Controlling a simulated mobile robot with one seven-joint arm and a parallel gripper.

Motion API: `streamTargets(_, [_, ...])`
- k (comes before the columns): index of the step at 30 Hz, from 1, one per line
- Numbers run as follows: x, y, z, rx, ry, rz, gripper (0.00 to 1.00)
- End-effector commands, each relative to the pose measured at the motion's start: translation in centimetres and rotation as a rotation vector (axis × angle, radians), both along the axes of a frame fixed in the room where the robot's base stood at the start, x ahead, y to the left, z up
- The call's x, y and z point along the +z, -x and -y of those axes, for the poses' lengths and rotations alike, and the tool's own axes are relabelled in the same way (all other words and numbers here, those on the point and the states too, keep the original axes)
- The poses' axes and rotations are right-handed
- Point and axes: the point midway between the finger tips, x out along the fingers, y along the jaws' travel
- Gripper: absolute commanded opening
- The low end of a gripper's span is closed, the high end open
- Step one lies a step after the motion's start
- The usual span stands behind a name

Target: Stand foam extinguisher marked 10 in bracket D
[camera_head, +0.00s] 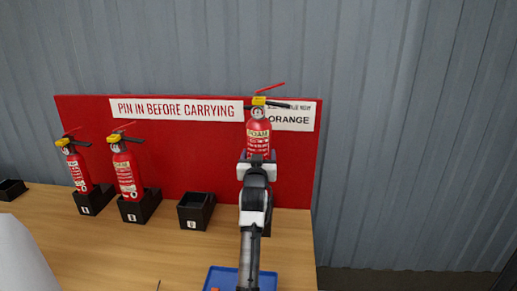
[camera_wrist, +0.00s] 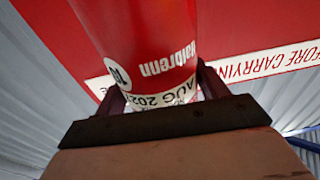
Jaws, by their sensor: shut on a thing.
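My gripper (camera_head: 257,160) is shut on a red foam extinguisher (camera_head: 258,132) with a yellow valve and a black lever, held upright in front of the red board's right end. In the wrist view, the extinguisher (camera_wrist: 135,35) fills the space between the fingers, and a round white mark on it reads 10. Its lower part is hidden behind my gripper in the head view. I see no bracket marked D; my arm covers the table to the right of the third bracket.
Two brackets hold red extinguishers: one at left (camera_head: 95,203) and one beside it (camera_head: 140,209). A third bracket (camera_head: 196,212) is empty. A small black box (camera_head: 12,189) stands far left. A blue tray (camera_head: 214,279) lies at the front. The red board (camera_head: 180,165) stands behind.

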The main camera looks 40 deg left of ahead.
Motion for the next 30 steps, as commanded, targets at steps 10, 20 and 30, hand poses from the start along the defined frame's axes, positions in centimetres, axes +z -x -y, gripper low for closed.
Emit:
streamTargets(10, [-5.9, 0.1, -0.1, 0.001, -0.010, 0.011, 0.01])
streamTargets(20, [-8.5, 0.1, 0.0, 0.000, -0.012, 0.012, 0.01])
streamTargets(30, [-12.2, 0.1, -0.1, 0.001, -0.012, 0.012, 0.01])
